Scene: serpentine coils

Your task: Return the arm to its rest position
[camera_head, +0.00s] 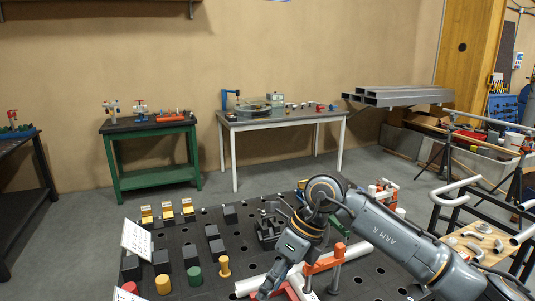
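My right arm (392,236), marked "ARM R", comes in from the lower right and bends at a round joint over the dark perforated table (372,278). Its wrist points down and to the left, and my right gripper (268,288) is low over the table near the bottom edge of the view. It is close to a white pipe (250,284) and an orange-red clamp-like piece (325,263). The fingers are small and dark here, so their opening and any contact with the pipe cannot be told. My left arm and gripper are not in view.
The perforated table carries dark blocks (161,261), a green cylinder (195,275), a yellow peg (224,266) and a white card (137,239). A rack with bent pipes (461,190) stands at right. A green bench (152,177) and a white-legged table (283,121) stand behind.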

